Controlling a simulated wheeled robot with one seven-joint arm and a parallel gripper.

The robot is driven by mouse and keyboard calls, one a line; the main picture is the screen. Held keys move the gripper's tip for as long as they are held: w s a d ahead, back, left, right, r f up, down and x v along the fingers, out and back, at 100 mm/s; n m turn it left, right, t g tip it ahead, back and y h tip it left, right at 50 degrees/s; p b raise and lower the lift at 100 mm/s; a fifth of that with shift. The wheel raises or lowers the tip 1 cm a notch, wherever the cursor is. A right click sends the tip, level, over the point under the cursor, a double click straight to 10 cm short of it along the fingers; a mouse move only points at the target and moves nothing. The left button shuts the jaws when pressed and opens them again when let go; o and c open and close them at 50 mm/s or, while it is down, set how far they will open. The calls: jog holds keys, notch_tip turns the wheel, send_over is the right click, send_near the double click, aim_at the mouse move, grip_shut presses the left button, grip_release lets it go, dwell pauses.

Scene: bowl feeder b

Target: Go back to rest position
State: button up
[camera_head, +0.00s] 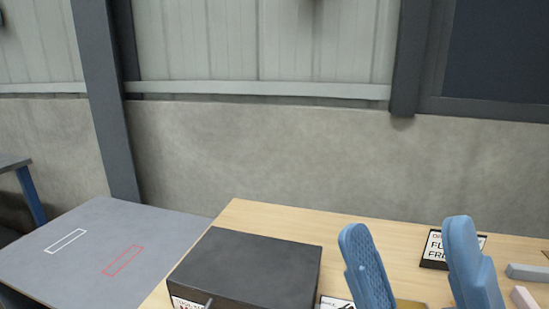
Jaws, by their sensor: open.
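My gripper (411,246) shows at the lower right as two blue fingers pointing up. The fingers stand well apart with nothing between them, so it is open and empty. It is in front of the wooden table (375,232); the rest of my arm is out of the picture below.
A dark grey box (255,262) sits on the wooden table left of my gripper. A label sign (437,247) shows behind the fingers, and grey bars (527,272) lie at the right edge. A grey table (110,225) with white and red outlines stands left. A concrete wall (250,150) is behind.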

jog(key=s+d+f+m+g+h, duration=0.2)
jog(key=s+d+f+m+h, duration=0.2)
jog(key=s+f+m+h, duration=0.3)
jog(key=s+d+f+m+g+h, duration=0.2)
jog(key=s+d+f+m+h, duration=0.2)
jog(key=s+f+m+h, duration=0.3)
jog(key=s+d+f+m+g+h, duration=0.2)
jog(key=s+d+f+m+h, duration=0.3)
jog(key=f+m, duration=0.7)
jog(key=shift+s+f+m+g+h, duration=0.35)
jog(key=shift+s+m+h, duration=0.35)
jog(key=shift+s+h, duration=0.45)
jog(key=shift+w, duration=0.1)
